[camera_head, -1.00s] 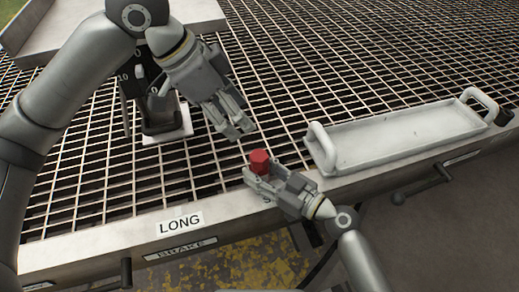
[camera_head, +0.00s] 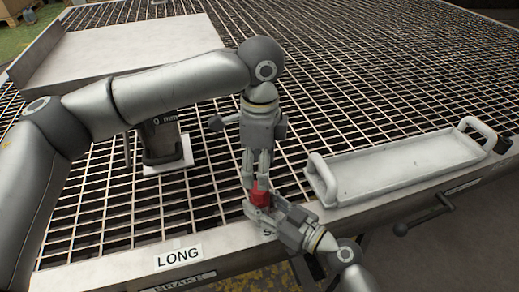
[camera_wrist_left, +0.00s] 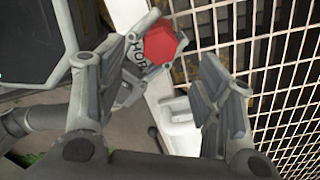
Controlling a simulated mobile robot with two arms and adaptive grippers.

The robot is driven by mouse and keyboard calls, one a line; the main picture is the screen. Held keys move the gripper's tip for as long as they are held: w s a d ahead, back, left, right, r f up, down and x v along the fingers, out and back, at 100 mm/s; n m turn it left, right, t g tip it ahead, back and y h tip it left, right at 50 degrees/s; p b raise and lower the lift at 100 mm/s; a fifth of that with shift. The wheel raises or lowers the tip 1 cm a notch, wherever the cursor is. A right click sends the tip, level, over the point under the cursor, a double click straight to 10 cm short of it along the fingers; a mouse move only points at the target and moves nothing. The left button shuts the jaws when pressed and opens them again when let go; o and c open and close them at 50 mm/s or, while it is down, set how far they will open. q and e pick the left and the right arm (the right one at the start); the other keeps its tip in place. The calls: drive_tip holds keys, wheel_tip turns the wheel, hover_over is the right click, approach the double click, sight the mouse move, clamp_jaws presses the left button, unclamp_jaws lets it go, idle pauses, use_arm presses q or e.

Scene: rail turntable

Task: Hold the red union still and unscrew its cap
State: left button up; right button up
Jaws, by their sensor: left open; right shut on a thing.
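The red union (camera_head: 260,197) is upright above the near edge of the grating, and my right gripper (camera_head: 257,211) is shut on its lower part. My left gripper (camera_head: 256,184) points down from above, with its fingertips close over the top of the union. In the left wrist view the red hexagonal cap (camera_wrist_left: 162,42) shows beyond and between the open fingers of my left gripper (camera_wrist_left: 150,85). I cannot tell whether those fingers touch it. The lower part of the union is hidden by the right gripper.
A white tray with handles (camera_head: 400,165) rests on the grating at the right. A dark gauge-like block on a white plate (camera_head: 165,145) stands at the left. The front rail carries a LONG label (camera_head: 180,256).

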sight(259, 191)
use_arm(q)
wheel_tip(259, 191, down, 7)
drive_tip(key=shift+s, duration=0.1)
drive_tip(key=shift+c, duration=0.4)
drive_tip(key=c, duration=1.1)
drive_tip(key=shift+o, duration=0.2)
drive_tip(key=n, duration=0.5)
drive_tip(key=shift+n, duration=0.4)
drive_tip(key=n, duration=0.6)
